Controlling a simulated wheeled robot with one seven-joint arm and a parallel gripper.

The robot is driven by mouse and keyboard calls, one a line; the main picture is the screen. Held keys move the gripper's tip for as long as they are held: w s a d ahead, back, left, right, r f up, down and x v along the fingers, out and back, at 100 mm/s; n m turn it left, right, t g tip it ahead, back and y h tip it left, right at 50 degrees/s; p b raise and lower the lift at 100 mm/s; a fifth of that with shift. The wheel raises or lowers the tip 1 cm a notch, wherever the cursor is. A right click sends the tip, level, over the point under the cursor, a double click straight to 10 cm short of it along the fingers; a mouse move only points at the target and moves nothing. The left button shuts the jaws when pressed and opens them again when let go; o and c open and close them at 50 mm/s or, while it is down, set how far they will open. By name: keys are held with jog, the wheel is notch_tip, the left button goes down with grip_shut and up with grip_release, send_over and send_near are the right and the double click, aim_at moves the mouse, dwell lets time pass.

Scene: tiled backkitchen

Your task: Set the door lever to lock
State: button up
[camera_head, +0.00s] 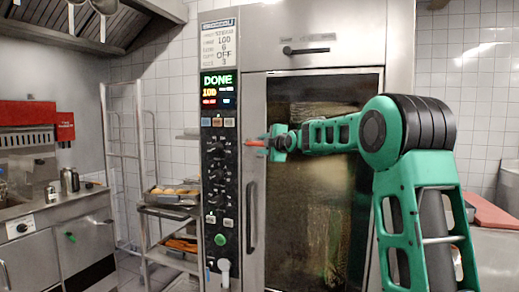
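A tall steel oven (252,100) with a dark glass door (325,200) stands in front of me. A black horizontal lever (306,50) sits on the steel panel above the glass. A long black vertical handle (251,217) is on the door's left edge. Which of these is the task's door lever cannot be told for certain. My gripper (254,143), with orange-red fingertips, points left at the door's left edge beside the control panel. It is well below the horizontal lever and above the vertical handle. Its fingers are too small to show any gap.
The black control panel (218,175) carries knobs, buttons and a lit display reading DONE. A rack with trays of food (172,195) stands to the left. A steel counter (55,210) is farther left. A red board (490,212) lies on a surface at right.

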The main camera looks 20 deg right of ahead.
jog(key=shift+w+f, duration=0.1)
jog(key=shift+w, duration=0.85)
grip_shut()
jog(key=shift+a, duration=0.15)
